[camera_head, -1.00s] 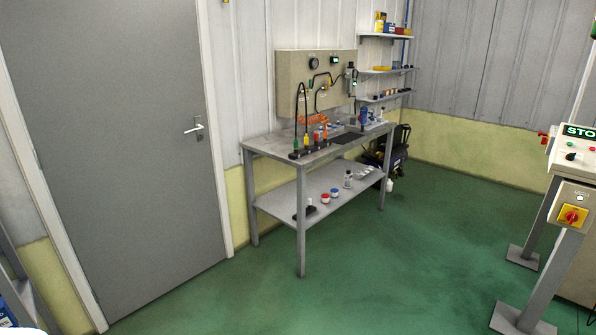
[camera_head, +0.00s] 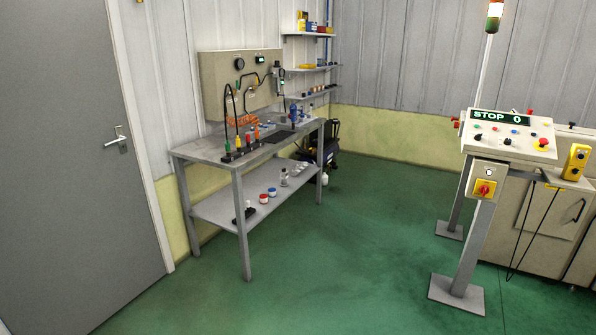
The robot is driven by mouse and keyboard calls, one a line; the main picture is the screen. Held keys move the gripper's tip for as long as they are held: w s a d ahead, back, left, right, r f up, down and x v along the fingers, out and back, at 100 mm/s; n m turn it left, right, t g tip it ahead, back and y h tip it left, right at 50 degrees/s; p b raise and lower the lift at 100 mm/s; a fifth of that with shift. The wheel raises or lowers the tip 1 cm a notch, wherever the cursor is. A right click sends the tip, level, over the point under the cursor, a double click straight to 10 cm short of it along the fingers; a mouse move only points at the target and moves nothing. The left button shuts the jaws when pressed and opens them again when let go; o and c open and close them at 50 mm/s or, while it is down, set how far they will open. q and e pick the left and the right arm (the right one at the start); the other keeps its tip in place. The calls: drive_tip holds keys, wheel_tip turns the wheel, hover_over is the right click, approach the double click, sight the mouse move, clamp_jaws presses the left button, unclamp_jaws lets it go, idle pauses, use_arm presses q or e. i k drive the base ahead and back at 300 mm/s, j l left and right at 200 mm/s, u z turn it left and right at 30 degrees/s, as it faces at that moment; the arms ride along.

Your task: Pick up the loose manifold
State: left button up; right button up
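A grey metal workbench (camera_head: 205,150) stands against the wall, left of centre. A black manifold-like bar (camera_head: 236,156) with several coloured fittings lies near its front left edge. From here I cannot tell whether this bar is loose or fixed. Hoses rise from it toward a beige panel (camera_head: 222,85) with gauges. Blue parts (camera_head: 296,114) stand at the bench's right end, too small to identify. Neither of my grippers is in view.
The bench's lower shelf (camera_head: 215,207) holds small jars and bottles. A grey door (camera_head: 70,150) is at the left. A control console (camera_head: 508,135) on metal legs stands at the right, beside a beige machine. Green floor (camera_head: 340,240) lies clear between bench and console.

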sight(292, 173)
drive_tip(key=i+l+z, duration=0.15)
drive_tip(key=i+z, duration=0.15)
drive_tip(key=i, duration=0.45)
drive_tip(key=i+z, duration=0.15)
drive_tip(key=i, duration=2.75)
drive_tip(key=i+u, duration=0.1)
drive_tip(key=i, duration=1.3)
drive_tip(key=i+l+u, duration=0.2)
drive_tip(key=i+u, duration=0.25)
drive_tip(key=i+l+u, duration=0.5)
drive_tip(key=i, duration=0.15)
drive_tip(key=i+l+u, duration=0.9)
drive_tip(key=l, duration=0.3)
drive_tip(key=k+j, duration=0.05)
